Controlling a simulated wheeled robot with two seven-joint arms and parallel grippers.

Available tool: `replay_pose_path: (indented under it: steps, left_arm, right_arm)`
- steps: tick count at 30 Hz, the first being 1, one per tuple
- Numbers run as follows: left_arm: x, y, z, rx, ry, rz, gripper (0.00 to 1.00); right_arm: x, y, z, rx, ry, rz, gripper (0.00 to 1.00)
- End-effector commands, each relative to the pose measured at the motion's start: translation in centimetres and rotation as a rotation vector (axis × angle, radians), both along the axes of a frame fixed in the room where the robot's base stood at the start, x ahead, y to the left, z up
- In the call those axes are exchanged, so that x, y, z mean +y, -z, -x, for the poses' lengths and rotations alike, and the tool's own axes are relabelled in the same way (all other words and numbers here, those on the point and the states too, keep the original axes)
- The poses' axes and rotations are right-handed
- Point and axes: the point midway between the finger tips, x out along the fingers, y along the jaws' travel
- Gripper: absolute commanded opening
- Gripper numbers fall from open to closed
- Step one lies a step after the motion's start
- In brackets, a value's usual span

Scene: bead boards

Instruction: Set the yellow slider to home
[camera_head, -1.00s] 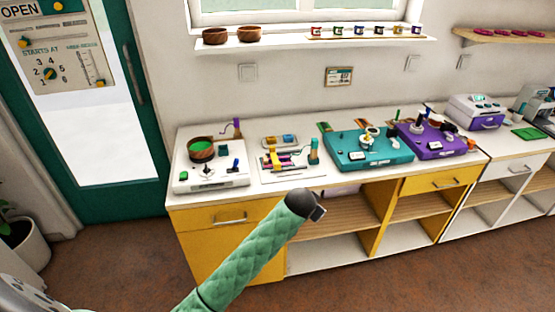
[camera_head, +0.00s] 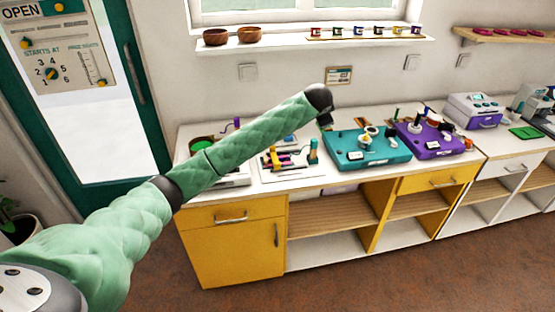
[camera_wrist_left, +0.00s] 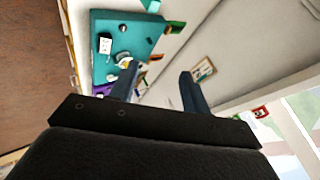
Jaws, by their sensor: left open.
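The white board (camera_head: 295,177) on the counter carries yellow, pink and dark bar-like parts and a teal post. A yellow piece (camera_head: 272,154) on it looks like the yellow slider; its exact position along its track is too small to tell. My left gripper (camera_head: 325,121) is up in the air to the right of and above this board, apart from it, near the teal board (camera_head: 385,160). In the left wrist view its two dark fingers (camera_wrist_left: 158,75) are spread with nothing between them, and the teal board lies beyond. My right gripper is out of view.
My left arm partly hides the leftmost white board with its green-filled bowl (camera_head: 201,143). A purple board (camera_head: 447,147) stands right of the teal one. A shelf (camera_head: 300,44) with bowls hangs above. The air over the counter's front edge is free.

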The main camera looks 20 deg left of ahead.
Motion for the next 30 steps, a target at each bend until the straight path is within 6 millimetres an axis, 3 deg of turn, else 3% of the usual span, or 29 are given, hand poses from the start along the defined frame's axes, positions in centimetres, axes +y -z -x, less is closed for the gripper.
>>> replay_pose_path:
  steps: [1, 4, 8, 13, 18, 24, 30]
  left_arm:
    - [1.3, -1.0, -0.9, 0.018, 0.014, -0.038, 0.47]
    - [3.5, -1.5, -2.1, 0.074, 0.058, -0.115, 0.47]
    - [7.0, -0.9, -3.1, 0.178, 0.135, -0.22, 0.47]
    - [11.3, 2.9, -2.9, 0.352, 0.276, -0.33, 0.47]
    - [14.4, 8.7, -1.2, 0.53, 0.458, -0.395, 0.47]
    - [16.0, 13.5, 0.9, 0.684, 0.768, -0.431, 0.47]
    - [16.0, 14.6, 2.1, 0.713, 1.123, -0.455, 0.47]
  right_arm:
    - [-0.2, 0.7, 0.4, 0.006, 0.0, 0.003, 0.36]
    - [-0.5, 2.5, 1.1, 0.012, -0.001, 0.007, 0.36]
    - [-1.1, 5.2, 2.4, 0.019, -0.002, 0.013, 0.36]
    - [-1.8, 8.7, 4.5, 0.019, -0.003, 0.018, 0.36]
    - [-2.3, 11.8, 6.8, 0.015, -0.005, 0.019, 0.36]
    - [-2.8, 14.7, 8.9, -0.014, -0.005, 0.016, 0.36]
    - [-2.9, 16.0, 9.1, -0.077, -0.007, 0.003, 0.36]
